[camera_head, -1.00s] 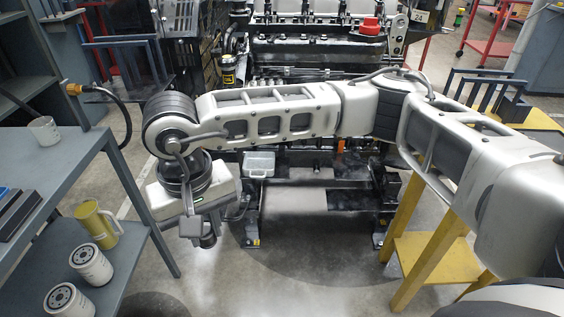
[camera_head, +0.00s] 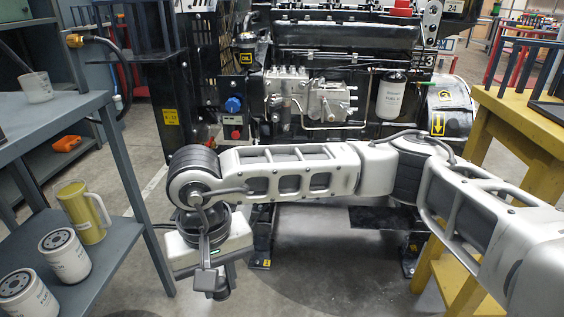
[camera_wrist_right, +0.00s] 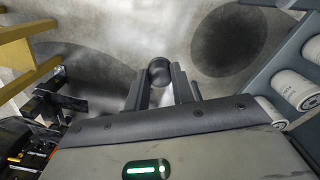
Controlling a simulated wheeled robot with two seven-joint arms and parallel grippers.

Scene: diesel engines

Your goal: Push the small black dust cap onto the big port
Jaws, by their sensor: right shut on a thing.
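My right gripper (camera_head: 215,285) hangs at the lower left of the head view, pointing down in front of the engine. In the right wrist view its two fingers (camera_wrist_right: 161,84) are shut on a small dark round cap (camera_wrist_right: 159,72), held at the fingertips. The cap is too small to make out clearly in the head view. The engine (camera_head: 330,60) stands ahead, beyond my right arm. I cannot tell which opening on it is the big port; my arm hides part of the lower engine. My left gripper is not in view.
A grey shelf (camera_head: 112,240) at the left carries a yellow mug (camera_head: 84,211) and white filters (camera_head: 64,256). A yellow table (camera_head: 520,120) stands at the right. A blue knob (camera_head: 233,105) and a white filter (camera_head: 391,97) are on the engine side. Bare floor lies below the gripper.

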